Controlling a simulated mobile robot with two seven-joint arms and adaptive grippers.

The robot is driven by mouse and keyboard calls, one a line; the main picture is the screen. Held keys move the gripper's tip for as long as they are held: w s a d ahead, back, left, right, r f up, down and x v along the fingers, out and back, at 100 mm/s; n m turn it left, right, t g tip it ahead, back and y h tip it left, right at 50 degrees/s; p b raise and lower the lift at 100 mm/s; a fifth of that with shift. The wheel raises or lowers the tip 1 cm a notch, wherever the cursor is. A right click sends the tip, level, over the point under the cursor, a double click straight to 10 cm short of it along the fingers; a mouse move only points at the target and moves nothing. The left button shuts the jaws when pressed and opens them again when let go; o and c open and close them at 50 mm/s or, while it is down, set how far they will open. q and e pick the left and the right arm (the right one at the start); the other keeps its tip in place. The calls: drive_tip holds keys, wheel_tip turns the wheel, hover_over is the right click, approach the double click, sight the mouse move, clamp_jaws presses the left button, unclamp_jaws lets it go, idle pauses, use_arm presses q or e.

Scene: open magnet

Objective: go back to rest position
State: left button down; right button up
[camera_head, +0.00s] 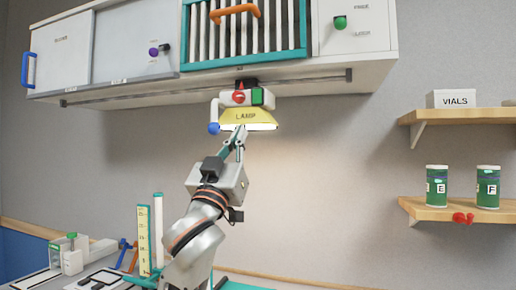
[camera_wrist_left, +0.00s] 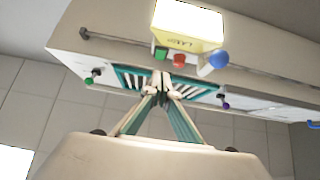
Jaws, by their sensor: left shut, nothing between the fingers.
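My left gripper (camera_head: 238,139) is raised in front of the wall, with its fingertips just below or in front of the yellow lamp (camera_head: 236,116) under the wall cabinet. In the left wrist view my left gripper (camera_wrist_left: 162,84) is shut and empty, its fingertips together. The lamp (camera_wrist_left: 187,40) is lit and shows at the top of that view, above the fingers. I cannot tell whether the fingertips touch the lamp. My right gripper is in neither view.
The wall cabinet (camera_head: 135,48) hangs overhead with a rail (camera_head: 310,79) below it. Shelves at right hold a VIALS box (camera_head: 451,99), green canisters (camera_head: 436,186) and a red object (camera_head: 463,218). A yellow ruler-like strip (camera_head: 144,240) stands at lower left. The wall right of my arm is clear.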

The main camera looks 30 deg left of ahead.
use_arm(q)
wheel_tip(320, 180, down, 40)
drive_tip(key=w+f+m+g+h, duration=0.1)
drive_tip(key=w+m+g, duration=0.1)
drive_tip(key=m+g, duration=0.5)
drive_tip(key=s+f+m+g, duration=0.1)
drive_tip(key=s+f+g, duration=0.5)
drive_tip(key=s+f, duration=0.7)
drive_tip(key=s+f+m+g, duration=0.2)
drive_tip(key=s+f+g, duration=0.4)
drive_tip(key=s+f, duration=0.75)
drive_tip(key=w+d+f+n+t+h, duration=0.2)
drive_tip(key=w+d+f+t+h, duration=0.2)
drive_tip(key=d+f, duration=1.2)
drive_tip(key=shift+d+n+h, duration=0.4)
drive_tip(key=shift+d+h, duration=0.05)
drive_tip(key=shift+h, duration=1.45)
drive_tip(key=shift+w+f, duration=0.1)
